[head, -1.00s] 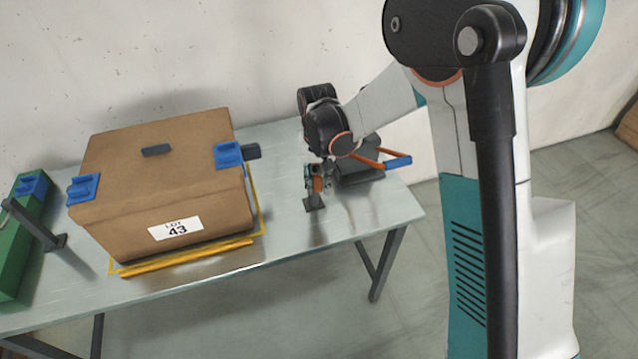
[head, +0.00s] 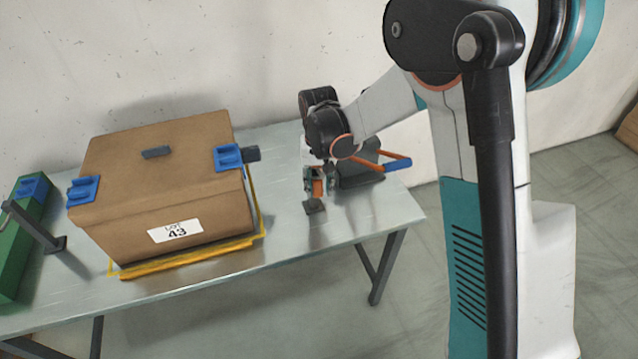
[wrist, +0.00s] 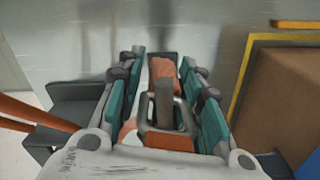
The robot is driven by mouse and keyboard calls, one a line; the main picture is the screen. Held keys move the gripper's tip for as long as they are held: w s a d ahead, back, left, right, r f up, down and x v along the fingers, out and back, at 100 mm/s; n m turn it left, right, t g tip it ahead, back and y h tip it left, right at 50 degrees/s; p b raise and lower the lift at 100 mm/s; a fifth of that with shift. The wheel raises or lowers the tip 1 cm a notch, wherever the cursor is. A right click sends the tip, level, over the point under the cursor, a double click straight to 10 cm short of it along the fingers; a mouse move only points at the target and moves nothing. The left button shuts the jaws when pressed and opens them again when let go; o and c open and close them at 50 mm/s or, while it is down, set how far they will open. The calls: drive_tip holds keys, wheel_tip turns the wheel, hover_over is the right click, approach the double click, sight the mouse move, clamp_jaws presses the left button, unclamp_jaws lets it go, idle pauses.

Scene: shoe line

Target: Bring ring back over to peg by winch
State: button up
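The winch (head: 358,175) is a dark block with orange bars and a blue grip, at the table's right end. The peg is a short dark post in front of it, its square base (head: 314,206) on the tabletop. In the wrist view the post (wrist: 162,92) shows inside the grey frame of the ring (wrist: 187,112), which looks to be around it. Orange parts (wrist: 165,143) sit beside the ring. My gripper (head: 318,184) points down over the peg. Its teal-padded fingers (wrist: 168,95) stand apart on both sides of the ring, with gaps visible.
A brown carton (head: 175,190) with blue clips stands left of the gripper, inside a yellow outline. A green case (head: 20,240) stands at the far left. The table's front edge is close to the peg. Bare tabletop (head: 370,215) lies to the right.

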drive_tip(key=shift+w+a, duration=0.25)
drive_tip(key=shift+w, duration=0.05)
drive_tip(key=r, duration=0.8)
drive_tip(key=shift+s+d, duration=0.2)
drive_tip(key=shift+s, duration=0.1)
